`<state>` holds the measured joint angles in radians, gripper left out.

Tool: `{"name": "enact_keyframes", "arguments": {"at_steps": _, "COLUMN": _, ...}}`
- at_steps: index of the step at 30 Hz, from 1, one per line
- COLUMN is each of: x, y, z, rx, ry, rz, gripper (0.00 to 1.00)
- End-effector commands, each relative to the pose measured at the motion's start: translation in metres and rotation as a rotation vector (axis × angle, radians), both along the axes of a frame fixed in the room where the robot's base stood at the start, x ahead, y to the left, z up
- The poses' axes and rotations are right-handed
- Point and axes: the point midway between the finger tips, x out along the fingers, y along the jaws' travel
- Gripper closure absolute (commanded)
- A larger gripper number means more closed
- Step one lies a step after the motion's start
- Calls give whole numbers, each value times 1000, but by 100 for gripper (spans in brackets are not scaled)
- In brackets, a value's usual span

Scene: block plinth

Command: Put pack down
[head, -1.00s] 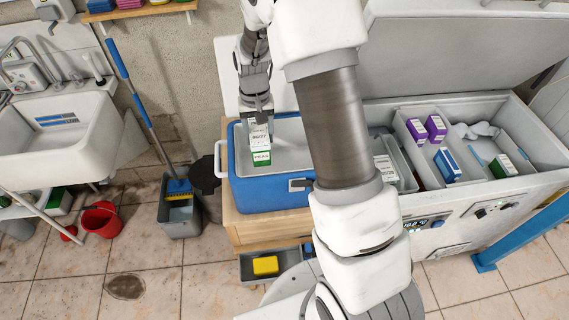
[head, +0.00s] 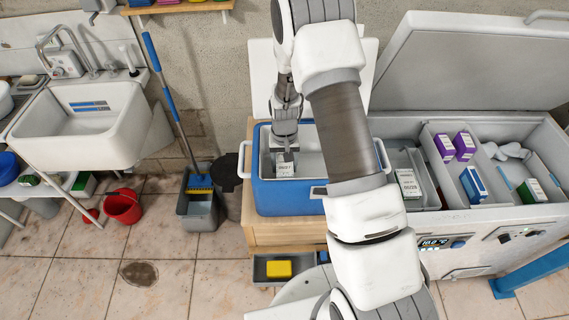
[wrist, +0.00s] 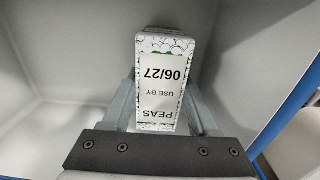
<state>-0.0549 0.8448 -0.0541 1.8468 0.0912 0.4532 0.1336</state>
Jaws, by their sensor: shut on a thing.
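The pack (head: 285,170) is a small carton whose label reads PEAS, USE BY 06/27. In the wrist view the pack (wrist: 165,80) stands between the two fingers, label side towards the camera. My gripper (head: 284,156) is shut on it. The pack is inside the open blue cooler box (head: 288,202), below the rim level. The cooler's pale inner walls (wrist: 60,60) surround the pack in the wrist view. I cannot tell whether the pack's lower end touches the cooler floor. My arm hides the cooler's right part.
Right of the cooler is an open chest freezer (head: 495,222) with purple (head: 445,147), blue (head: 473,184) and green (head: 532,190) packs. A grey tray (head: 424,190) inside it holds a white pack (head: 408,183). A grey bin (head: 232,196) stands left of the cooler.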

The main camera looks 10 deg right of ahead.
Motion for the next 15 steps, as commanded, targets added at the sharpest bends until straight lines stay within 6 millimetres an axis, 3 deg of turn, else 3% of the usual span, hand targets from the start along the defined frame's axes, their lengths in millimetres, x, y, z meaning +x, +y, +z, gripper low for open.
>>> {"name": "enact_keyframes", "arguments": {"at_steps": 10, "x": 1, "y": 0, "z": -4, "rx": 1, "ry": -2, "rz": 0, "gripper": 100}}
{"name": "enact_keyframes", "arguments": {"at_steps": 11, "x": 1, "y": 0, "z": -3, "rx": 1, "ry": -2, "rz": 0, "gripper": 35}}
{"name": "enact_keyframes", "arguments": {"at_steps": 15, "x": 1, "y": 0, "z": -3, "rx": 1, "ry": -2, "rz": 0, "gripper": 10}}
